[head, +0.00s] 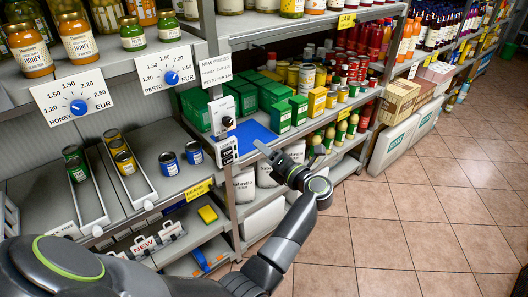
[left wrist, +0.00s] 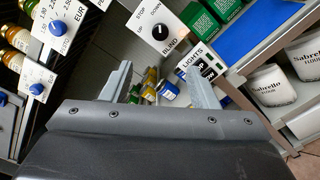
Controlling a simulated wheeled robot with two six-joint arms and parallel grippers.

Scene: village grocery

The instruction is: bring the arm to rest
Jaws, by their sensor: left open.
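My left gripper (head: 287,155) is in front of the shelf unit, by the blue mat (head: 252,137) and the switch panels on the shelf post. Its arm reaches in from the lower left. In the left wrist view the two fingers (left wrist: 162,88) stand wide apart with nothing held between them. Beyond the fingers, cans and the lights switch panel (left wrist: 202,68) show at a distance. I cannot tell whether a finger touches the shelf. My right gripper is in neither view.
The lights panel (head: 227,151) and a blind knob panel (head: 222,114) are on the post left of the gripper. Green boxes (head: 272,92) stand behind the mat. Flour bags (head: 243,184) are below. Open tiled floor (head: 400,225) lies to the right.

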